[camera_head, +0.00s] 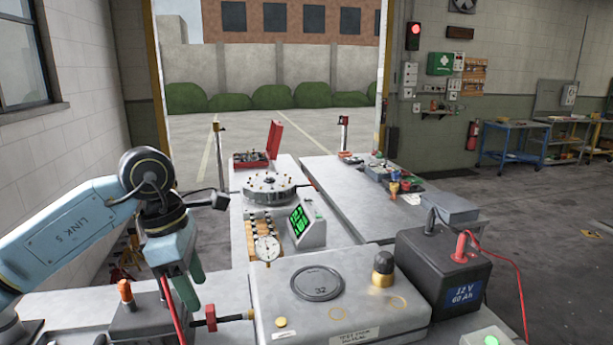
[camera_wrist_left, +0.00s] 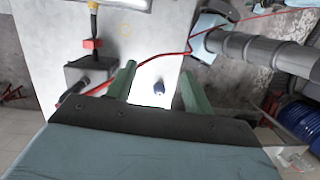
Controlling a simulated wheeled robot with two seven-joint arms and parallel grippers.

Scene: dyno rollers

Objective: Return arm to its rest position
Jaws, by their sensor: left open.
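My left arm (camera_head: 75,230) comes in from the left in the head view and bends down at its wrist. My left gripper (camera_head: 190,292) points down beside the grey block with the orange post, left of the bench equipment. In the left wrist view my left gripper (camera_wrist_left: 158,84) has its two green fingers apart, with nothing held between them. A small dark blue object (camera_wrist_left: 159,88) lies on the pale surface beyond the fingers. My right gripper shows in neither view.
A red cable (camera_head: 172,308) runs close to the left gripper. A grey block with an orange post (camera_head: 135,315) stands just below it. The black battery (camera_head: 445,268) and the grey cover (camera_head: 345,315) stand to the right. A wall with a window (camera_head: 25,55) is at left.

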